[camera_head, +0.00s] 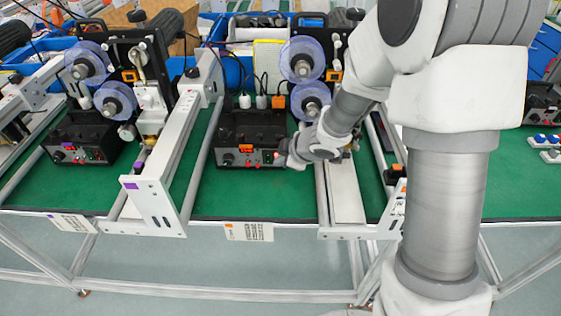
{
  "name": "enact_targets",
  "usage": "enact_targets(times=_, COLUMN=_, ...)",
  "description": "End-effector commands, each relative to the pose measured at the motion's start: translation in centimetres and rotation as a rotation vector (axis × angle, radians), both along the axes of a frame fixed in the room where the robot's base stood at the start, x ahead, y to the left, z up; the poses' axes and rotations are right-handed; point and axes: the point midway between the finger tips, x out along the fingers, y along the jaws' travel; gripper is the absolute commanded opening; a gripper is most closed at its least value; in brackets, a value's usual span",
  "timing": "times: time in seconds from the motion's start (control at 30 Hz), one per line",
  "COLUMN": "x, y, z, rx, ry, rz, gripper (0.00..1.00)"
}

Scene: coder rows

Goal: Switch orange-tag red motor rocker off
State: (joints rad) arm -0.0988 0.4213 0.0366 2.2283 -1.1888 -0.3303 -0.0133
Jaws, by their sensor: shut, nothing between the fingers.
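The black control box with the orange tag (246,148) stands on the green bench top near the middle. Its front panel (250,158) has a dark knob at the left, small red and green parts and more controls toward the right. My gripper (283,157) is at the right end of this panel, with its tip at or just in front of the panel face. It looks shut and empty. It covers the right edge of the panel. The red motor rocker is too small or too hidden to make out, so its position cannot be told, nor can contact with it.
A second black box with a purple tag (68,147) stands at the left. White rails (172,150) stand left of the orange-tag box, and a machine with clear blue reels (302,60) rises behind it. Green bench (225,195) is free in front.

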Motion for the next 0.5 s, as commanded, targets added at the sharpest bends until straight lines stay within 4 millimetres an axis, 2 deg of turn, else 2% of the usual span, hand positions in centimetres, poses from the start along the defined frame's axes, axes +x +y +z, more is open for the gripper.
enact_targets(times=0.3, x=0.67, y=-0.08, z=0.63, rx=0.001, ry=0.002, rz=-0.002, gripper=0.0)
enact_targets(times=0.5, x=0.68, y=-0.03, z=0.27, rx=0.0, ry=-0.001, rz=0.0, gripper=0.0)
